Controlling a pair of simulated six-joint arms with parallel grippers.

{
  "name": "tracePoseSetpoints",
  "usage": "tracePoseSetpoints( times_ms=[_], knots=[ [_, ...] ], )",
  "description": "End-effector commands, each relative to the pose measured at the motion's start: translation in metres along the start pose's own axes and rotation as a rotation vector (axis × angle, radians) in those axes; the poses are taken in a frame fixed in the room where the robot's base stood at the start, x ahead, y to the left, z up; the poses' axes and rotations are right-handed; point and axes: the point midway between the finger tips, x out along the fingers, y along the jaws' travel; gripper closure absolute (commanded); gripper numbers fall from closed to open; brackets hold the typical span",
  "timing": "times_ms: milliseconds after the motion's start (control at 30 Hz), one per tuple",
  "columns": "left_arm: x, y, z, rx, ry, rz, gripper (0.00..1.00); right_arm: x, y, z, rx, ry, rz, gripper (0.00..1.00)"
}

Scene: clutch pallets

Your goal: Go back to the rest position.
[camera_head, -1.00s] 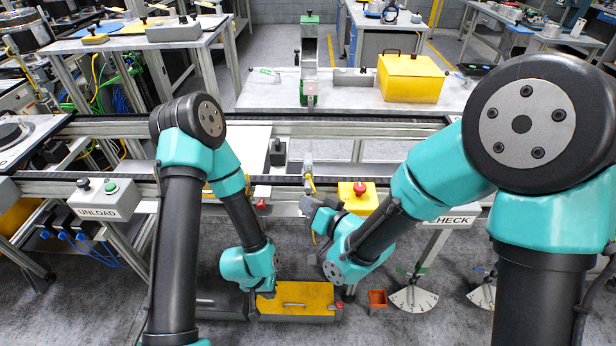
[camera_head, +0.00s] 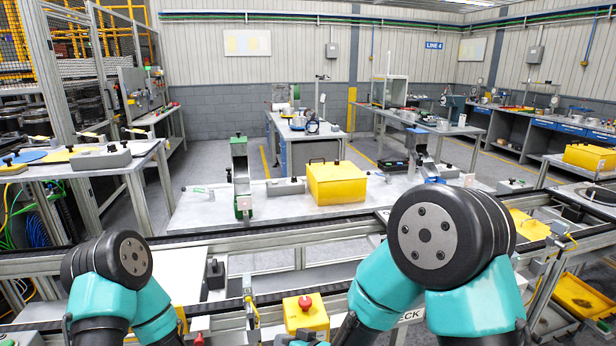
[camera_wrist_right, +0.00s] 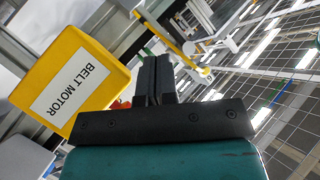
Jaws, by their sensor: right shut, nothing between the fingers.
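My right gripper (camera_wrist_right: 153,65) shows in the right wrist view with its two dark fingers together and nothing between them. In the head view only a small part of my right gripper (camera_head: 290,340) shows at the bottom edge, just below the yellow belt motor box (camera_head: 306,324). That box has a red button on top. In the right wrist view the yellow box (camera_wrist_right: 62,60), labelled BELT MOTOR, is left of the fingers and appears apart from them. My left arm bends at the lower left of the head view; its gripper is below the frame.
The conveyor rail (camera_head: 330,222) crosses in front of my arms. Behind it a grey table (camera_head: 280,207) holds a yellow case (camera_head: 337,186) and a green-based stand (camera_head: 241,178). A CHECK sign is partly hidden by my right arm.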

Motion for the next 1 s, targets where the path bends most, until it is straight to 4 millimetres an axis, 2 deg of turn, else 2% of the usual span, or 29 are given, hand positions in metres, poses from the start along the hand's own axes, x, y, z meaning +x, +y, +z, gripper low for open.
tracePoseSetpoints(
  times_ms=[33,200,400,500,633,800,900,1000],
  knots=[
    [0.000,0.000,0.000,0.000,0.000,0.000,1.00,-0.006,0.026,0.008,0.017,-0.028,0.055,1.00],
    [0.000,0.000,0.000,0.000,0.000,0.000,1.00,-0.033,0.103,0.042,0.072,-0.143,0.228,1.00],
    [0.000,0.000,0.000,0.000,0.000,0.000,1.00,-0.082,0.182,0.097,0.173,-0.310,0.409,1.00],
    [0.000,0.000,0.000,0.000,0.000,0.000,1.00,-0.111,0.212,0.127,0.235,-0.398,0.481,1.00],
    [0.000,0.000,0.000,0.000,0.000,0.000,1.00,-0.150,0.241,0.168,0.329,-0.517,0.554,1.00],
    [0.000,0.000,0.000,0.000,0.000,0.000,1.00,-0.193,0.258,0.211,0.440,-0.641,0.603,1.00],
    [0.000,0.000,0.000,0.000,0.000,0.000,1.00,-0.205,0.261,0.225,0.476,-0.680,0.612,1.00],
    [0.000,0.000,0.000,0.000,0.000,0.000,1.00,-0.209,0.261,0.229,0.486,-0.693,0.613,1.00]
  ],
)
